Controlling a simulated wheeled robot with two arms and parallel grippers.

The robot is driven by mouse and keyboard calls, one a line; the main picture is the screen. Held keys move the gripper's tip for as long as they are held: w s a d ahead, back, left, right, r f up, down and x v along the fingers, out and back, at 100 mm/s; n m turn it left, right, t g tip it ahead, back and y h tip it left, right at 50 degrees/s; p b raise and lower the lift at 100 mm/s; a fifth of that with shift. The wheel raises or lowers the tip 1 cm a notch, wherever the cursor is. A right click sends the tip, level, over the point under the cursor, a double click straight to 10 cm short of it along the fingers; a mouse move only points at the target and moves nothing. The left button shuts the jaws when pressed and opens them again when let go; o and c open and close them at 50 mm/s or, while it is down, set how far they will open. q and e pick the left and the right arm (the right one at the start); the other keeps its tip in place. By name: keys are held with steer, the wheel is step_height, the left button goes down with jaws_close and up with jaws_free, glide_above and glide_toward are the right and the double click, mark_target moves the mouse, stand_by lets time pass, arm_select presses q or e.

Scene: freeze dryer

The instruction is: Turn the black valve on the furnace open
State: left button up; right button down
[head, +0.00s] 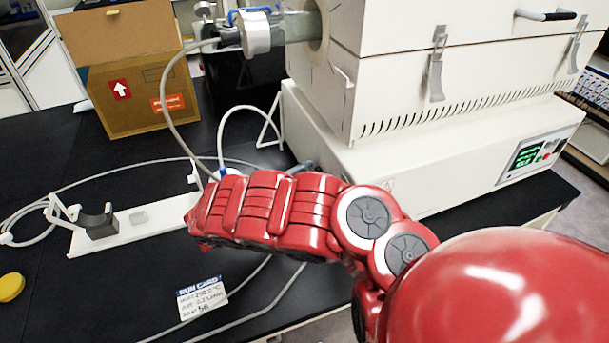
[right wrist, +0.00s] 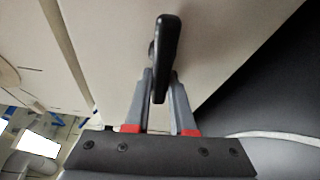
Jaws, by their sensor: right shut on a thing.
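The black valve (right wrist: 167,45) shows in the right wrist view as a long dark handle standing out from a pale furnace panel. My right gripper (right wrist: 162,84) has its two grey fingers on either side of the handle's lower part and is shut on it. In the head view the white furnace (head: 420,155) stands at the upper right. My red right arm reaches left in front of its base and hides the valve and the fingers there. My left gripper is in neither view.
A cardboard box (head: 135,95) stands at the back left. A white stand with a black cradle (head: 97,222), a run card (head: 202,298), a yellow round object (head: 11,287) and loose tubing lie on the black bench. A glass tube with a metal end cap (head: 256,33) sticks out from the furnace.

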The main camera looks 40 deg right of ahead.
stand_by(0.3)
steer(key=c, duration=0.8)
jaws_free()
steer(key=shift+o, duration=0.2)
steer(key=s+a+b, duration=0.1)
steer(key=s+a, duration=0.1)
steer(key=a, duration=1.5)
steer(key=shift+s+a+r, duration=0.15)
steer(key=shift+s+r, duration=0.15)
steer(key=shift+r, duration=0.1)
